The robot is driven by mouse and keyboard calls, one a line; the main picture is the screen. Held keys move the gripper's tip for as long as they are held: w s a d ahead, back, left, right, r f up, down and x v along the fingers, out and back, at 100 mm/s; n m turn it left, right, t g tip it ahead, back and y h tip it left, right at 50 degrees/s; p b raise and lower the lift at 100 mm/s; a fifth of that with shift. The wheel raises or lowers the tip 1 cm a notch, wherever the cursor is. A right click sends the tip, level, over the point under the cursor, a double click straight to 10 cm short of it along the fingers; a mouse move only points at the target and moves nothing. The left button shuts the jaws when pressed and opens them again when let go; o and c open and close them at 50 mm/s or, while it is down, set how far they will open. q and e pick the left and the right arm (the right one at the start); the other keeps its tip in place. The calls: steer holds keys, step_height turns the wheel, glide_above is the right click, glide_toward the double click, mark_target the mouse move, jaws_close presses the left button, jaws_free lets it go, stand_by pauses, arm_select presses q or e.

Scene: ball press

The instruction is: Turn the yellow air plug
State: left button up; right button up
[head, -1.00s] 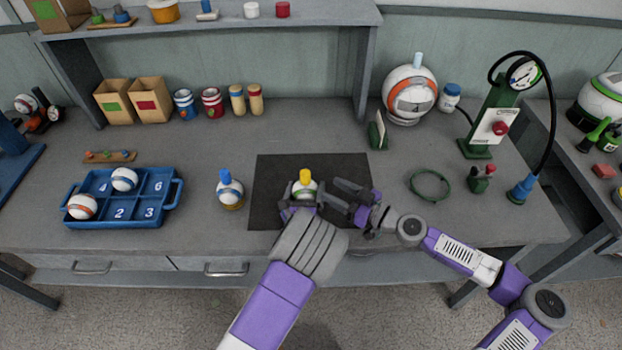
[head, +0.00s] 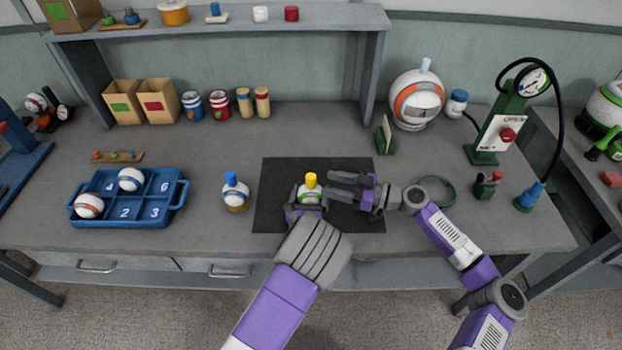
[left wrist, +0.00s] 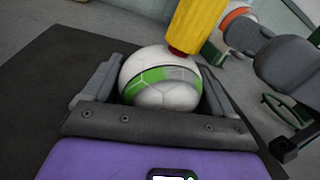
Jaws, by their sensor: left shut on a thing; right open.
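The yellow air plug (head: 311,179) stands upright on top of a small white ball with a green band (head: 308,197), over the black mat (head: 271,190). The left wrist view shows the yellow plug (left wrist: 194,24) and the ball (left wrist: 160,82) close up. My left gripper (head: 306,206) is shut on the ball, one finger on each side. My right gripper (head: 337,186) is open and empty just right of the plug, its fingers pointing left towards it. Any gap between right fingertips and plug is hard to judge.
A ball with a blue plug (head: 236,194) stands left of the mat. A blue tray (head: 181,194) with two balls is farther left. A green ring (head: 453,186) and a green pump stand (head: 487,150) are at right. The back of the mat is clear.

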mark_target(311, 179)
steer(key=x, duration=0.6)
steer(key=shift+a, duration=0.35)
steer(key=c, duration=0.9)
